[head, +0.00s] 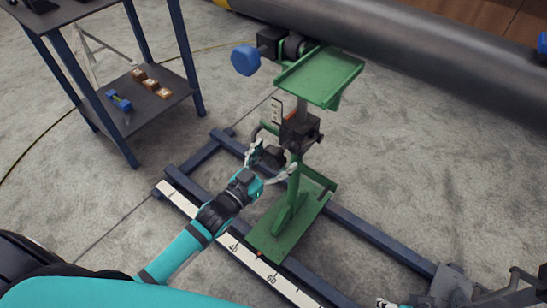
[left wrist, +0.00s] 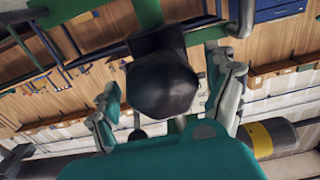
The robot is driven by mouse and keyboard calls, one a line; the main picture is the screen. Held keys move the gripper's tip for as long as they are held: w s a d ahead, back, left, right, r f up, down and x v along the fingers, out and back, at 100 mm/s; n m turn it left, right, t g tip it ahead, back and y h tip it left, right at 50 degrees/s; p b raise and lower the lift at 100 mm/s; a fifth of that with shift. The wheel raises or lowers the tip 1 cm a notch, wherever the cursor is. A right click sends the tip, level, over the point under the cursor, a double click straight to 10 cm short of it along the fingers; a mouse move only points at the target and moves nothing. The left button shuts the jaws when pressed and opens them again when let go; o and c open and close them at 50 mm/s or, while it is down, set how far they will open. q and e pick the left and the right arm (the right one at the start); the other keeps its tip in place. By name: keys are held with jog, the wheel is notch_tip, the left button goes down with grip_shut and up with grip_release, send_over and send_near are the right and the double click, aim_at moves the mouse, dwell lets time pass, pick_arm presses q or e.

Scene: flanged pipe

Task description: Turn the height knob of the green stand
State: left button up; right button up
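The green stand (head: 290,225) stands upright on a blue rail frame, with a flat green top plate (head: 322,76). A black knob (head: 272,155) sticks out from the dark block on its column. In the left wrist view the black faceted knob (left wrist: 163,85) faces the camera. My left gripper (head: 273,162) is open, with its light grey fingers spread on either side of the knob. In the left wrist view its fingers (left wrist: 168,92) flank the knob, with gaps visible. A small grey part at the bottom right of the head view may be my right gripper; its state is unclear.
A large grey pipe (head: 400,38) lies behind the stand. A blue hexagonal knob (head: 245,59) sits at the stand's top left. A dark shelf table (head: 135,105) with small items stands at left. A ruler strip (head: 235,247) runs along the blue rails (head: 360,235).

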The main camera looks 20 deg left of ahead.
pick_arm(q)
jog(key=c, duration=1)
